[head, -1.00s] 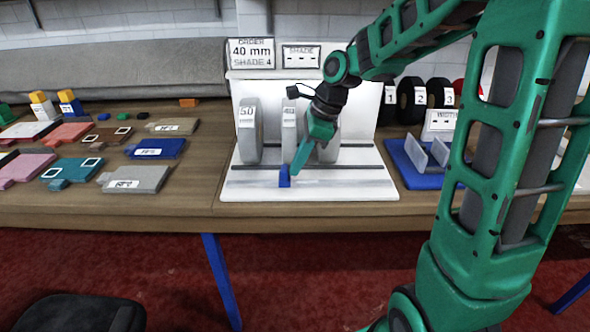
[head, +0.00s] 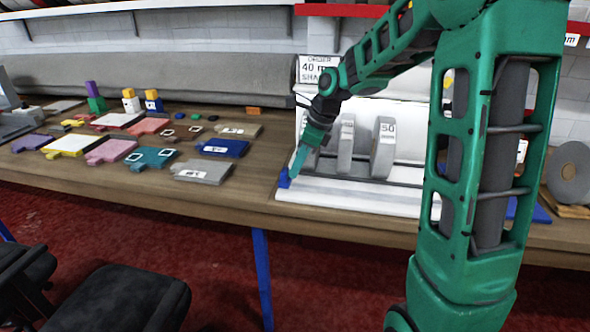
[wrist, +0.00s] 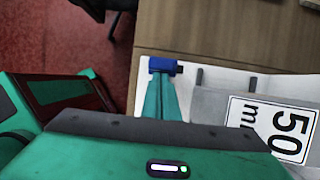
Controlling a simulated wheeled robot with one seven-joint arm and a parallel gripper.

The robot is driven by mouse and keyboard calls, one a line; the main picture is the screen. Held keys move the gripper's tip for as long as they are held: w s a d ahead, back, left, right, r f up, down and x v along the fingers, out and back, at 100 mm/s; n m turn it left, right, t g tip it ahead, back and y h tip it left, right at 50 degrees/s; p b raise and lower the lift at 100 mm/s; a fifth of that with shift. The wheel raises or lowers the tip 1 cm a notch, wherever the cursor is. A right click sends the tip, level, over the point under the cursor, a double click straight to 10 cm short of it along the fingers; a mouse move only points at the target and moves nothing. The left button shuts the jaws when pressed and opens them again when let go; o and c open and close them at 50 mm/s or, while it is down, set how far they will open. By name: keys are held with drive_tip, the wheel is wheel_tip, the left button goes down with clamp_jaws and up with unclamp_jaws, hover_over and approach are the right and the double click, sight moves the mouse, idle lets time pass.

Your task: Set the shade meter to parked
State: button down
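My gripper (head: 292,172) points down and left at the left front corner of the white board (head: 345,197). In the wrist view its two teal fingers (wrist: 163,80) lie close together, with no clear gap. A small blue block (head: 284,178) sits at the fingertips, at the board's left end; it also shows in the wrist view (wrist: 163,65). It seems to touch the fingertips, but I cannot tell that they clasp it. The block may be the shade meter's slider. The shade display is hidden behind my arm now.
To the left, the wooden table (head: 130,183) holds coloured sample plates, a grey one (head: 203,172) nearest. Black chairs (head: 115,298) stand in front at left.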

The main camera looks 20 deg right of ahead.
drive_tip(key=shift+a, duration=0.4)
drive_tip(key=s+d, duration=0.1)
drive_tip(key=d, duration=0.1)
drive_tip(key=s+d, duration=0.1)
drive_tip(key=shift+s+d, duration=0.1)
drive_tip(key=shift+d, duration=0.25)
drive_tip(key=v, duration=1)
drive_tip(key=s+d+f+n+g+h, duration=0.1)
drive_tip(key=s+f+n, duration=0.2)
drive_tip(key=s+n, duration=0.3)
drive_tip(key=s+d+f+n+g+h, duration=0.1)
drive_tip(key=s+n, duration=0.5)
drive_tip(key=s, duration=0.8)
drive_tip(key=s+d+f+n+h, duration=0.1)
drive_tip(key=s+f+n, duration=0.4)
drive_tip(key=s, duration=0.5)
drive_tip(key=shift+s+d+n+g, duration=0.25)
drive_tip(key=shift+d+n+g, duration=0.15)
drive_tip(key=shift+d+n, duration=0.45)
drive_tip(key=shift+a+f, duration=0.15)
drive_tip(key=shift+a, duration=0.05)
